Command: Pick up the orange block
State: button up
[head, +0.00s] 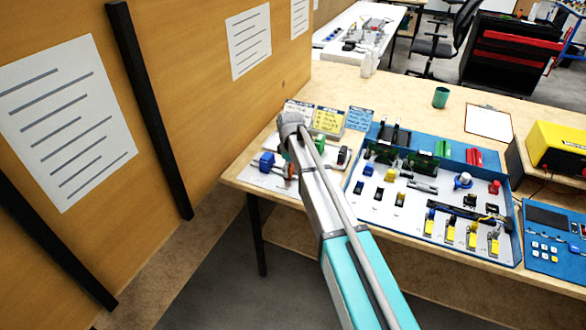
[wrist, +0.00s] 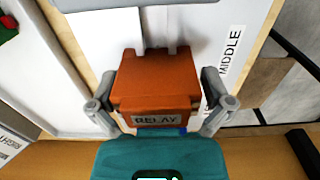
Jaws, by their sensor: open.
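The orange block (wrist: 155,85) fills the middle of the wrist view. It bears a "RELAY" label on the side facing me, and its top has small raised parts. My gripper (wrist: 160,97) is open, with one grey finger on each side of the block. The fingers look close to its sides, but I cannot tell whether they touch.
A white board with a "MIDDLE" label (wrist: 230,50) lies under the block. A blue block (head: 264,160) and a green block (head: 320,143) stand near it. A blue tray (head: 372,229) of parts is to the right. The table edge is close in front.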

jog(key=shift+s, duration=0.1)
jog(key=c, duration=0.9)
jog(key=shift+r, duration=0.15)
notch_tip(320, 180, up, 3)
jog(key=p, duration=0.3)
jog(key=shift+r+p, duration=0.15)
jog(key=shift+p, duration=0.2)
jog(key=shift+s+d+r+p, duration=0.55)
jog(key=shift+s+r+p, duration=1)
jog(key=shift+s, duration=0.7)
jog(key=shift+s+d+r+p, duration=0.5)
jog(key=shift+s+r+p, duration=1.1)
jog(key=shift+s, duration=0.65)
jog(key=shift+s+d+r+p, duration=0.55)
jog(key=shift+s+r+p, duration=1)
jog(key=shift+s, duration=0.7)
